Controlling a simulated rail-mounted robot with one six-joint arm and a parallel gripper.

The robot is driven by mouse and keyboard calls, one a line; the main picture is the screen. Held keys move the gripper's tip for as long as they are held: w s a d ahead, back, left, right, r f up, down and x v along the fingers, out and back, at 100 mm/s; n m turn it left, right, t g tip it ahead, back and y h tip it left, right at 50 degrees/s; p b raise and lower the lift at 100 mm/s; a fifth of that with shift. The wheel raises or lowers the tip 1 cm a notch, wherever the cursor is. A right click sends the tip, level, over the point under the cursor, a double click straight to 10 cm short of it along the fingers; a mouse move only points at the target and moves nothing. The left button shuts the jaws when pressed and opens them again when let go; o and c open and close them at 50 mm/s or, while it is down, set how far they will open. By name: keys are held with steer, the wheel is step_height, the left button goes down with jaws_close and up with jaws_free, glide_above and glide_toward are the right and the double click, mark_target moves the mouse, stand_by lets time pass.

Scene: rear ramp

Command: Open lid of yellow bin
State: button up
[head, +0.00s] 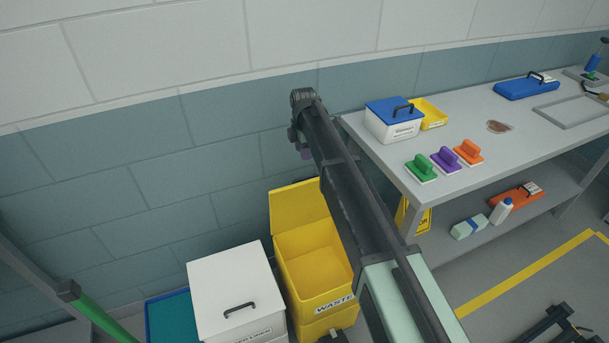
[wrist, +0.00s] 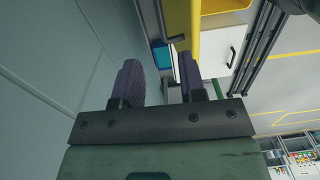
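The yellow bin (head: 318,265), labelled "WASTE", stands on the floor by the wall. Its yellow lid (head: 298,205) is raised, standing up at the bin's back edge near the wall, and the inside shows. My arm crosses in front of the bin's right side and hides part of it. My gripper (head: 305,153) is above the raised lid, near the wall. In the wrist view, my gripper (wrist: 158,60) has its two purple fingers apart with nothing visible held between them. The lid (wrist: 180,14) shows beside the right finger; I cannot tell whether they touch.
A white lidded bin (head: 235,290) stands left of the yellow bin, with a blue-rimmed container (head: 170,318) beyond it. A grey bench (head: 460,185) on the right holds a blue-lidded white box (head: 394,122) and several coloured scrubbers. A yellow sign (head: 423,221) stands under the bench.

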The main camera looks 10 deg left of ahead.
step_height(320, 180, down, 11)
steer(key=b, duration=1)
steer(key=shift+s+d, duration=0.1)
steer(key=shift+r, duration=0.2)
jaws_close()
